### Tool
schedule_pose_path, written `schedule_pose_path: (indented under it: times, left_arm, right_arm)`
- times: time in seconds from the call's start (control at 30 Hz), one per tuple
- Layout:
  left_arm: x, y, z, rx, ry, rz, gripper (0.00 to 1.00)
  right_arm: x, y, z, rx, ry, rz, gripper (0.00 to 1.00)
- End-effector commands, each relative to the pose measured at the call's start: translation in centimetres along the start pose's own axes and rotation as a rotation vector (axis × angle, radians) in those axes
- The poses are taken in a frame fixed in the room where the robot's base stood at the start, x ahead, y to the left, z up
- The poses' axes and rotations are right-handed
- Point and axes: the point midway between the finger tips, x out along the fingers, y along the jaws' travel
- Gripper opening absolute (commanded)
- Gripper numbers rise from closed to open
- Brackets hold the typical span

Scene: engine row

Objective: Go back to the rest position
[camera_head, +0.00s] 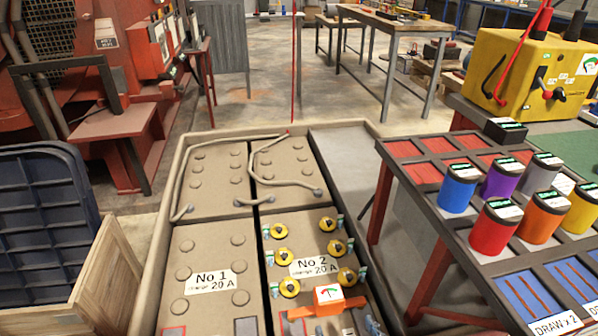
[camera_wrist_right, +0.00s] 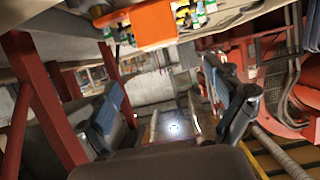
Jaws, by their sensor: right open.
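My right gripper (camera_wrist_right: 172,112) shows in the right wrist view with its two dark, blue-padded fingers spread apart. Nothing is between them, and the floor and a bright spot show beyond the gap. An orange body (camera_wrist_right: 152,24) is at the top of that view, above and apart from the fingers. My left gripper is in neither view.
A battery tray (camera_head: 155,275) holds units marked No 1 and No 2, with an orange meter (camera_head: 328,295) on top. A rack of coloured canisters (camera_head: 420,190) stands right. A blue crate (camera_head: 40,220) is left. Open floor (camera_head: 255,110) lies behind.

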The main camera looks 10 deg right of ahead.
Motion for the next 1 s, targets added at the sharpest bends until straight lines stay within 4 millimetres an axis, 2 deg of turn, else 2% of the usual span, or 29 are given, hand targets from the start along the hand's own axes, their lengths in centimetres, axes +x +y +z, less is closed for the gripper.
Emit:
schedule_pose_path:
  times: [0.13,0.27,0.4,0.53,0.9,1.0]
  left_arm:
    - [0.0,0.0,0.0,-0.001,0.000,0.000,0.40]
    - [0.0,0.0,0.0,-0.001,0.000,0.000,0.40]
    - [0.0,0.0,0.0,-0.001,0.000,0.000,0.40]
    - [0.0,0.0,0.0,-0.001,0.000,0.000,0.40]
    - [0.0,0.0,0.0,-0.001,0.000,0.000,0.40]
    - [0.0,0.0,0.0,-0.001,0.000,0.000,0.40]
  right_arm:
    - [-0.2,0.7,0.4,-0.004,-0.045,0.015,0.92]
    - [-1.0,2.5,1.9,-0.011,-0.192,0.043,0.92]
    - [-3.3,4.0,4.1,-0.030,-0.411,0.048,0.92]
    - [-5.6,4.5,5.6,-0.053,-0.568,0.026,0.92]
    - [-11.9,4.8,7.5,-0.127,-0.880,-0.069,0.92]
    - [-10.3,4.7,9.9,-0.126,-0.895,-0.070,0.92]
